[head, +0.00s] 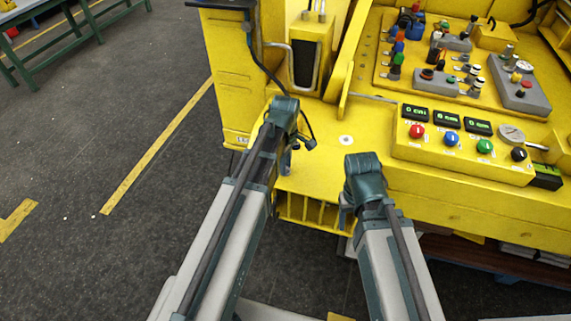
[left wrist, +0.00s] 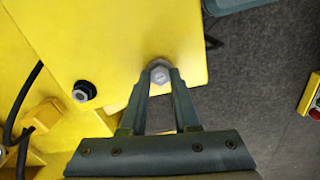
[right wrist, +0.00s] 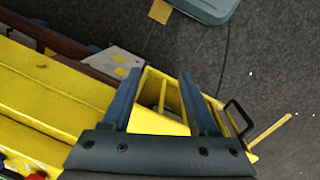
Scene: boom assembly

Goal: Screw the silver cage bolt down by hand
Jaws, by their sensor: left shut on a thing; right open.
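The silver bolt (left wrist: 160,74) has a hex head and sits at the edge of a yellow plate (left wrist: 150,30) in the left wrist view. My left gripper (left wrist: 159,85) is shut on its head, one finger on each side. In the head view my left gripper (head: 286,162) is at the yellow machine's front, and the bolt is hidden there. My right gripper (head: 345,212) is open and empty beside the yellow barred cage (head: 312,212). In the right wrist view the cage (right wrist: 196,103) shows between and beyond the fingers of my right gripper (right wrist: 158,85).
A second, dark-ringed bolt (left wrist: 84,91) stands on the yellow surface, left of the gripped one. A control box (head: 465,150) with coloured knobs and displays is at the right. A black cable (head: 262,65) hangs behind my left gripper. Open floor (head: 90,130) lies at the left.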

